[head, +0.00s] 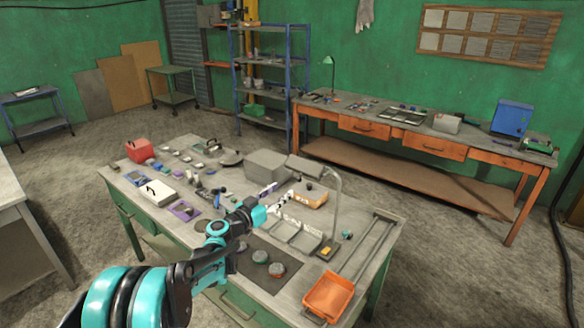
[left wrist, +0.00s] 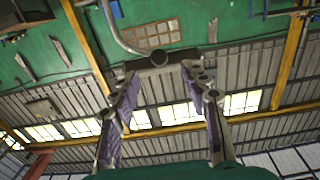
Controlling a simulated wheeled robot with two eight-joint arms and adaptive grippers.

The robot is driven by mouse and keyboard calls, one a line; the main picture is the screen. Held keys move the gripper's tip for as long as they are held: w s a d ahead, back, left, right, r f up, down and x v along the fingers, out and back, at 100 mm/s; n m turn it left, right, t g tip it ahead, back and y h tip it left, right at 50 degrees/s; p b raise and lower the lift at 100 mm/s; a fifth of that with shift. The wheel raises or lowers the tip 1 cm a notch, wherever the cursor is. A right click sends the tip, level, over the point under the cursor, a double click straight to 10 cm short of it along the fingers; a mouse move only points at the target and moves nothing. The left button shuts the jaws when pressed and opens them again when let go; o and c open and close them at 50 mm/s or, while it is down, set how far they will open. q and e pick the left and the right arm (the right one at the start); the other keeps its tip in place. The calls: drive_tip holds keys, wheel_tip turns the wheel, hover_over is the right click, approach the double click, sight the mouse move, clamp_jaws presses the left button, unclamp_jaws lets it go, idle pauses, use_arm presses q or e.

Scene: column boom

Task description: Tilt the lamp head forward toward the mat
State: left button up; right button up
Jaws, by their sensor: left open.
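The lamp has a thin bent grey stem (head: 338,205) and a grey lamp head (head: 305,167) over the workbench. In the left wrist view the lamp head (left wrist: 160,62) spans the space at the fingertips, with its curved stem above. I cannot tell whether the fingers touch it. My left gripper (head: 280,194) is open, left of the lamp stem and just below the head in the head view. It also shows in the left wrist view (left wrist: 160,75). The dark mat (head: 262,278) lies at the bench's front, with several round pucks on it. My right gripper is out of view.
The workbench is crowded: a grey box (head: 265,165), a tan box (head: 310,194), a grey divided tray (head: 298,238), an orange bin (head: 328,296) and a red box (head: 140,150). A wooden bench (head: 385,155) stands behind. Open floor lies between them.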

sight(297, 180)
use_arm(q)
drive_tip(key=x, duration=0.7)
drive_tip(key=shift+w+d+r+b, duration=0.15)
drive_tip(key=shift+d+b, duration=0.15)
clamp_jaws()
